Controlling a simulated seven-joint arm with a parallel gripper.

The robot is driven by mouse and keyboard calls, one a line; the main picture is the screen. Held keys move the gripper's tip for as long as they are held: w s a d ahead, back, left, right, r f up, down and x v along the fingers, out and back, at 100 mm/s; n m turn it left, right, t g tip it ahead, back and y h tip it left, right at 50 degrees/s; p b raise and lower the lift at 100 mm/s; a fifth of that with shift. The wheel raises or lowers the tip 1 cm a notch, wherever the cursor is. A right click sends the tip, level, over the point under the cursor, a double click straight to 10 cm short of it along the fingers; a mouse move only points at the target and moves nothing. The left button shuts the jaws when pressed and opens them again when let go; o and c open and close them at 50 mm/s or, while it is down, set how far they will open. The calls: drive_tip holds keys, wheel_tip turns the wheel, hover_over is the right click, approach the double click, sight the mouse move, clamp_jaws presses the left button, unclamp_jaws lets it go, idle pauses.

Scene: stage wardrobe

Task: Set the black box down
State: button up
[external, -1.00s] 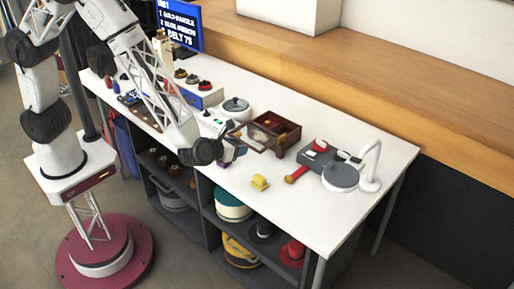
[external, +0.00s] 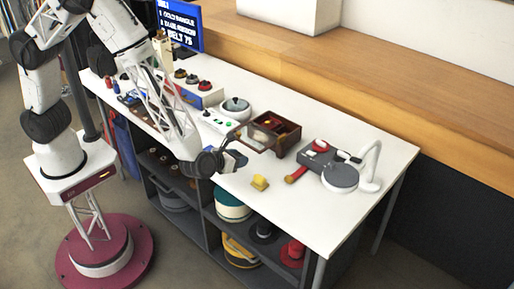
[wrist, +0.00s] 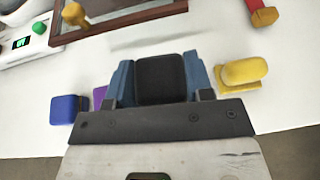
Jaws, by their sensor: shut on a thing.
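My gripper (wrist: 160,85) has blue fingers and is shut on the black box (wrist: 160,78), one finger on each side of it. In the external view my gripper (external: 232,161) is at the front edge of the white table, left of the yellow object. The box's underside is hidden, so I cannot tell whether it touches the table (external: 310,215).
A yellow object (wrist: 245,72) lies close right of my gripper. A blue block (wrist: 68,110) and a purple thing (wrist: 99,97) are on its left. An open wooden box (external: 285,137) stands behind. The table's front right is clear.

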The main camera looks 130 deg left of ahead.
sight(238, 174)
drive_tip(key=shift+f, duration=0.1)
drive_tip(key=shift+f, duration=2.15)
drive_tip(key=shift+f, duration=0.25)
drive_tip(key=o, duration=0.9)
drive_tip(key=shift+v, duration=3.95)
drive_tip(key=shift+w, duration=0.1)
drive_tip(key=shift+r, duration=0.1)
